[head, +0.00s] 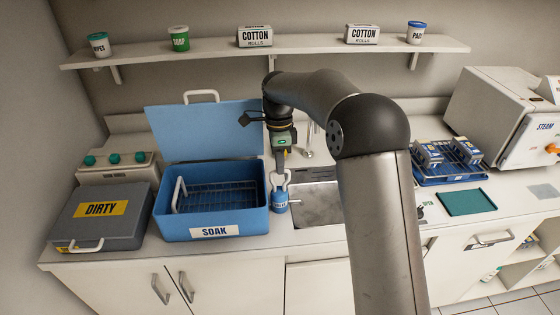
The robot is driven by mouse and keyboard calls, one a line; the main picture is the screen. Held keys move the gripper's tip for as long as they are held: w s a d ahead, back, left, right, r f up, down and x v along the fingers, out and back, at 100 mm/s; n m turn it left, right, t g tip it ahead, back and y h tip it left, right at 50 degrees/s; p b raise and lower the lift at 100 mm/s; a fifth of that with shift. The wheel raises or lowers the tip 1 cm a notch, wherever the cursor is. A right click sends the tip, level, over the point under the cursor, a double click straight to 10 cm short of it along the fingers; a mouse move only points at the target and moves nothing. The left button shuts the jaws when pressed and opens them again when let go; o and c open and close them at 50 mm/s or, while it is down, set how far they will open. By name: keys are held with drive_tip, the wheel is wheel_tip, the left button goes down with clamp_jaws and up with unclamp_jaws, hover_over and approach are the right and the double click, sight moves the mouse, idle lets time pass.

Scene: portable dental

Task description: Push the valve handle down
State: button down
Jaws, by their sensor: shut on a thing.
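My gripper (280,172) points down between the blue soak box and the sink. It is shut on a small blue bottle (280,202) with a white top, which is upright beside the box's right wall. The jaws partly cover the bottle's top, and I cannot tell whether its base touches the counter. A metal tap (308,140) stands behind the sink (320,203), partly hidden by my arm. I cannot clearly make out a valve handle; it may be small or hidden behind my gripper and arm.
The open soak box (165,229) holds a wire basket (220,197). A grey DIRTY case (75,227) and a unit with teal knobs (115,170) stand left. A blue rack (450,170), a green tray (466,201) and a steam sterilizer (495,105) stand right. A shelf (200,50) runs above.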

drive_tip(key=c, duration=1.5)
unclamp_jaws()
drive_tip(key=shift+f, duration=0.3)
drive_tip(key=shift+r, duration=0.15)
drive_tip(key=w+r+p, duration=0.1)
drive_tip(key=w+r, duration=0.2)
drive_tip(key=r, duration=1.4)
drive_tip(key=shift+w+a, duration=0.2)
drive_tip(key=shift+a, duration=0.1)
